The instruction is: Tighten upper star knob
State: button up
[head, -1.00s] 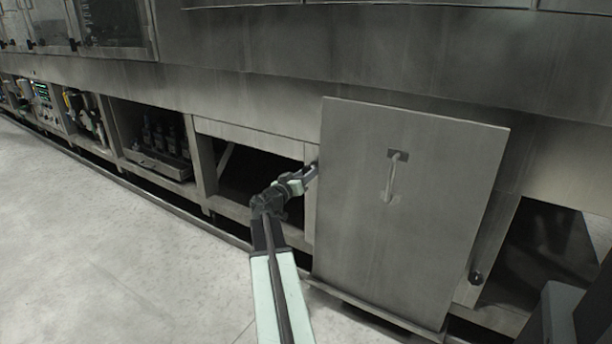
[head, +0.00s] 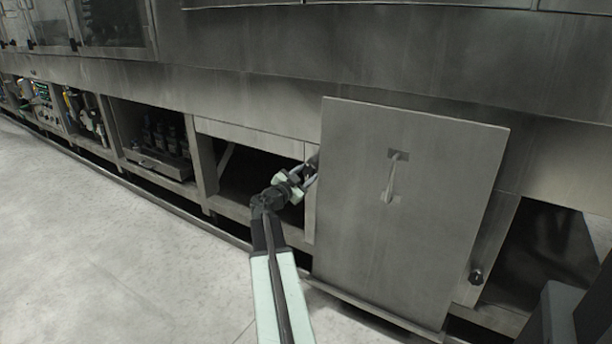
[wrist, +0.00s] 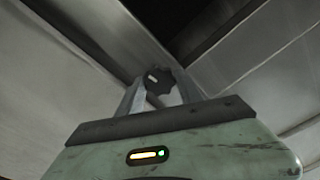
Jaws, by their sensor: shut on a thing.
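The upper star knob (wrist: 158,78) is dark and lobed, with a small pale mark on its face, in the upper middle of the wrist view. My gripper (wrist: 160,88) is shut on it, one finger on each side. In the head view my gripper (head: 312,172) is at the left edge of a large steel panel (head: 440,215). There the knob is hard to make out beside the fingers. The panel stands tilted against the machine front and has a bar handle (head: 391,180).
A second dark knob (head: 476,277) sits at the panel's lower right edge. Open bays lie left of the panel, one holding a tray of dark parts (head: 160,165). A dark opening (head: 545,250) is on the right. The pale floor (head: 110,250) at left is clear.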

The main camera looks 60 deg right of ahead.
jog(key=shift+m, duration=0.7)
jog(key=o, duration=1.1)
jog(key=shift+a, duration=0.1)
jog(key=a, duration=0.7)
jog(key=shift+a, duration=0.35)
